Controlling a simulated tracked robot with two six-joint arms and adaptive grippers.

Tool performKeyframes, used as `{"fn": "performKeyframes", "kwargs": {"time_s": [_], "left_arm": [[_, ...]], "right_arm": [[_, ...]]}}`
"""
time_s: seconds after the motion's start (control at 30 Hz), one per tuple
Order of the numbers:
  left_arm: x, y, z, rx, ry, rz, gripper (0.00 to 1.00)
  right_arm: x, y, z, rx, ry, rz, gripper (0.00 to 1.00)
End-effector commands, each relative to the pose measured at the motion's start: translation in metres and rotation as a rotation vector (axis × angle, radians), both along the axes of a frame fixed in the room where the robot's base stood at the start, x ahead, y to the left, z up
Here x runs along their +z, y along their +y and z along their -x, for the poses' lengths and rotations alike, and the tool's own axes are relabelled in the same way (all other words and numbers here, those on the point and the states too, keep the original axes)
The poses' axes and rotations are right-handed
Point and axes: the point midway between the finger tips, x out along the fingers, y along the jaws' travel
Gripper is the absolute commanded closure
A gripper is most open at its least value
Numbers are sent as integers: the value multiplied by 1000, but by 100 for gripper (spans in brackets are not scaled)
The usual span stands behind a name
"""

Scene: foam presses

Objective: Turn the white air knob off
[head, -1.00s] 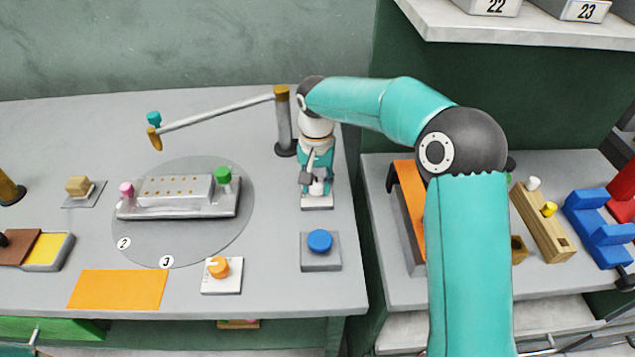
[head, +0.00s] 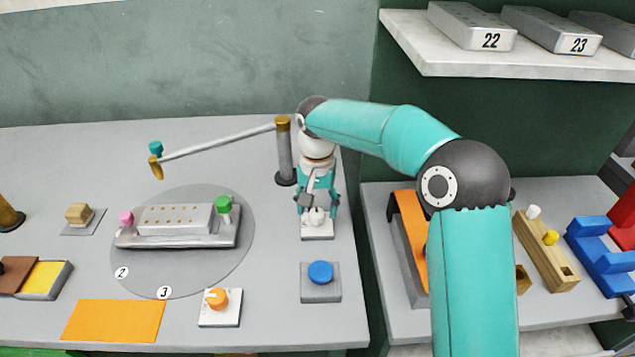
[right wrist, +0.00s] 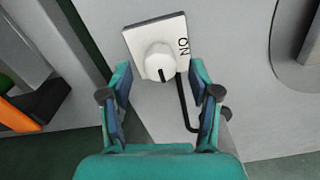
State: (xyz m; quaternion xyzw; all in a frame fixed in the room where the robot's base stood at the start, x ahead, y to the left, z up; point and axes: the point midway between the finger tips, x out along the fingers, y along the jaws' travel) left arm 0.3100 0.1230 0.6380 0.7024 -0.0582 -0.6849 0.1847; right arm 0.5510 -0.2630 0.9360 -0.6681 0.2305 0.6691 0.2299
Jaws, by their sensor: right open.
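The white air knob (right wrist: 158,62) stands on a white square plate in the right wrist view. A small dark mark shows at its lower edge, and "ON" is printed on the plate to its right. In the head view the knob (head: 317,217) is partly covered by my right gripper (head: 317,202). In the right wrist view that gripper (right wrist: 160,88) is open, with one finger on each side just short of the knob. I see no contact with it. My left gripper is out of view.
A blue button (head: 320,272) and an orange knob (head: 217,298) stand nearer the table's front edge. A grey post with a swing arm (head: 225,137) is behind and left of the gripper. A black cable (right wrist: 181,105) runs beside the right finger.

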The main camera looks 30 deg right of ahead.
Motion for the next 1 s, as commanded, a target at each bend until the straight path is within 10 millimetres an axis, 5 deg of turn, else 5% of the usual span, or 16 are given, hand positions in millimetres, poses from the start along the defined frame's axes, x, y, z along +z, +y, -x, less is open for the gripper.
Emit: {"fn": "performKeyframes", "kwargs": {"time_s": [0.3,0.5,1.0], "left_arm": [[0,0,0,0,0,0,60],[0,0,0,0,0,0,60],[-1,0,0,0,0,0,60]], "right_arm": [[65,0,-1,0,-6,-1,38],[90,0,0,0,-4,0,38],[97,0,1,0,-1,1,38]]}}
